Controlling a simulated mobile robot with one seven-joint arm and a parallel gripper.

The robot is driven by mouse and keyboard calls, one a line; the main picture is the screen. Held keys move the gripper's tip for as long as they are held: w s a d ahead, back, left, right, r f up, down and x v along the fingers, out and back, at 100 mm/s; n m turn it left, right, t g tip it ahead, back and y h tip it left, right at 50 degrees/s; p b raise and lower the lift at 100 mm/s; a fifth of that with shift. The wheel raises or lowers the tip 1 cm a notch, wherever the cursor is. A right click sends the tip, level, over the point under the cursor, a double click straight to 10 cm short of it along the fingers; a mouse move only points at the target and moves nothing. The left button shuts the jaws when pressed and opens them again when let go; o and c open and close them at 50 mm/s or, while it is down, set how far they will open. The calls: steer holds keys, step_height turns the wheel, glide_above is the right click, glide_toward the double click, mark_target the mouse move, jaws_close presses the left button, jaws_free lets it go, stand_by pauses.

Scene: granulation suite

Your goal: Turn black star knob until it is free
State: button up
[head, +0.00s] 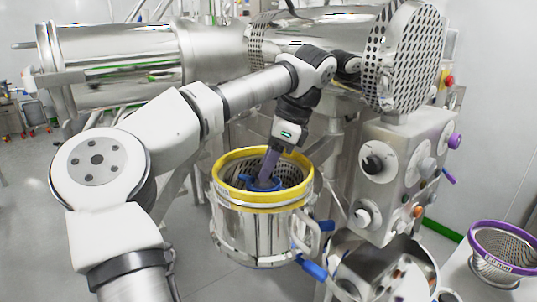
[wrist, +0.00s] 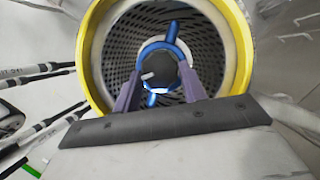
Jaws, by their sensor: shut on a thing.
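The black star knob (wrist: 161,66) sits at the centre of a blue impeller (wrist: 173,32) inside a perforated basket. In the wrist view it lies between the two purple fingers of my gripper (wrist: 163,80), which is shut on it. In the head view my gripper (head: 264,181) reaches down through the basket's yellow rim (head: 229,160). The blue impeller (head: 247,181) shows around the fingertips there. The fingers hide the knob's sides, and I cannot make out the knob in the head view.
The steel basket housing (head: 240,228) has a blue-gripped handle (head: 312,268) at its lower right. A control panel (head: 392,205) with knobs stands to the right. A purple-rimmed sieve (head: 505,242) rests at the far right. A large perforated steel drum (head: 405,55) is above and behind.

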steer(key=shift+n, duration=0.3)
steer(key=o, duration=1)
